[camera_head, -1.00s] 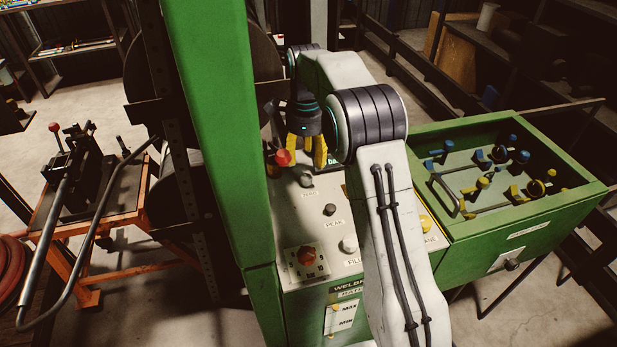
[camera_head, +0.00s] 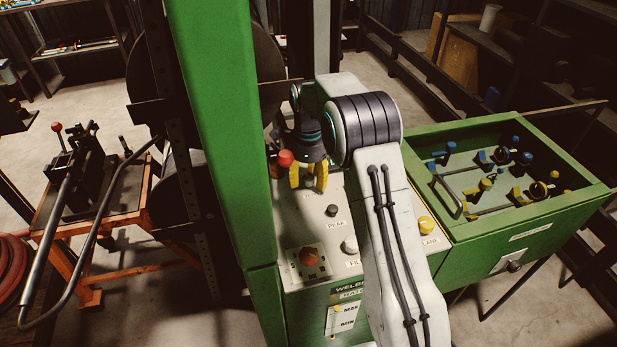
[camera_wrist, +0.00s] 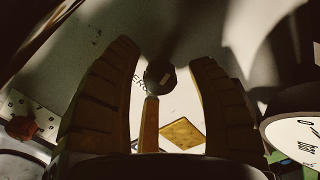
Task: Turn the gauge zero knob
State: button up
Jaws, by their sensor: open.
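The zero knob (camera_wrist: 160,77) is a small dark round knob on the pale panel, with a partly covered label reading "ERO" beside it in the wrist view. My gripper (camera_wrist: 158,105) is open, with yellow fingers on either side of the knob in that view. I cannot tell whether any finger touches it. In the head view my gripper (camera_head: 308,180) points down over the far part of the control panel (camera_head: 297,222). The zero knob is hidden there behind the fingers.
A red ball (camera_head: 285,158) is close to the gripper's left side. The dark peak knob (camera_head: 332,210), a white knob (camera_head: 350,245) and a red knob (camera_head: 308,257) are nearer on the panel. A green post (camera_head: 215,120) rises at left. A round dial (camera_wrist: 298,140) shows at right.

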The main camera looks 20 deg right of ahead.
aim_at(309, 177)
grip_shut()
jog(key=shift+n, duration=0.7)
dwell(0.3)
grip_release()
notch_tip(309, 177, up, 12)
dwell(0.8)
